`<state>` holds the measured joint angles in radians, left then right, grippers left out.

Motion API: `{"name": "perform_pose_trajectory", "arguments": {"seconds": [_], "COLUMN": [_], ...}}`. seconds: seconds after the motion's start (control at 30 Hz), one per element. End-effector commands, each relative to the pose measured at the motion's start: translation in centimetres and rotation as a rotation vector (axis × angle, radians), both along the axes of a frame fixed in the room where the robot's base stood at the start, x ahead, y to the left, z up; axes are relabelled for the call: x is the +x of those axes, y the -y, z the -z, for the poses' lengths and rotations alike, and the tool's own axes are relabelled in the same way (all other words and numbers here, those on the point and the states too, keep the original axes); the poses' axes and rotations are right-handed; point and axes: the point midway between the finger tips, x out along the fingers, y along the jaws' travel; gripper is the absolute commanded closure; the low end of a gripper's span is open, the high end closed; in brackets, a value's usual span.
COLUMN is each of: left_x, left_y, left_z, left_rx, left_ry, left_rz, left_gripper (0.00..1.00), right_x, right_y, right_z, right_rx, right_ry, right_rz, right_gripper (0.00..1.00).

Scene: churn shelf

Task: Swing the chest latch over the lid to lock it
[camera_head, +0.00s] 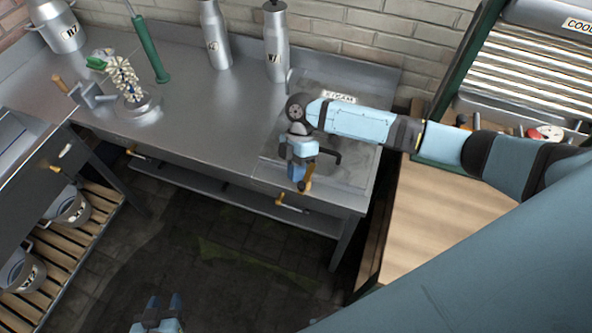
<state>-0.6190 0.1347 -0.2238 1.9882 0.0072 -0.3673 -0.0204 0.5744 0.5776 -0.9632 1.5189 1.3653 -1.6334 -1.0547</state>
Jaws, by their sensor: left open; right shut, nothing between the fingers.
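The chest appears to be the steel unit with a lid at the right end of the counter, with a label plate (338,97) at its back. My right arm crosses over the lid (355,172) and hides much of it. My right gripper (300,184) is shut and points down at the chest's front edge. A small orange-brown handle (308,183) shows right beside its fingertips; it may be the latch, but I cannot tell whether they touch. A black bracket-like part (334,156) shows just right of the gripper. My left gripper (165,304) is open and empty over the floor, far from the chest.
An orange-handled lever (291,204) sticks out below the counter's front edge. Steel cans (276,45) stand along the back wall. A whisk-like device (125,80) stands at the left. A wooden surface (440,225) lies right of the chest. The floor in front is clear.

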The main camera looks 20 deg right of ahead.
Motion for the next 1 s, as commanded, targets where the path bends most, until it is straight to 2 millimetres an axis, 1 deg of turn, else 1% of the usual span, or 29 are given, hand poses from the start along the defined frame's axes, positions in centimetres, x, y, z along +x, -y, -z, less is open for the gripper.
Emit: {"name": "perform_pose_trajectory", "arguments": {"seconds": [0.3,0.37,0.47,0.57,0.8,1.0], "left_x": [0.0,0.0,0.0,-0.1,-0.2,-0.1], "left_y": [0.0,0.0,0.0,0.1,0.5,0.7], "left_z": [0.1,0.1,0.4,0.8,1.8,2.1], "left_rx": [-0.001,-0.001,-0.001,-0.002,-0.007,-0.01], "left_ry": [-0.001,-0.001,-0.002,-0.004,-0.008,-0.006], "left_rz": [-0.001,-0.001,0.0,0.001,0.006,0.011], "left_gripper": [0.59,0.59,0.59,0.59,0.59,0.59], "right_x": [0.0,0.1,0.7,1.6,4.2,5.9], "right_y": [0.0,0.1,0.4,1.0,2.7,3.8], "right_z": [0.0,-0.2,-1.0,-2.5,-7.2,-10.1], "right_rx": [0.001,0.001,0.001,0.001,0.001,0.0], "right_ry": [-0.001,0.0,0.003,0.004,0.005,0.002], "right_rz": [0.0,0.0,0.0,0.001,0.001,0.001], "right_gripper": [1.0,1.0,1.0,1.0,1.0,1.0]}}
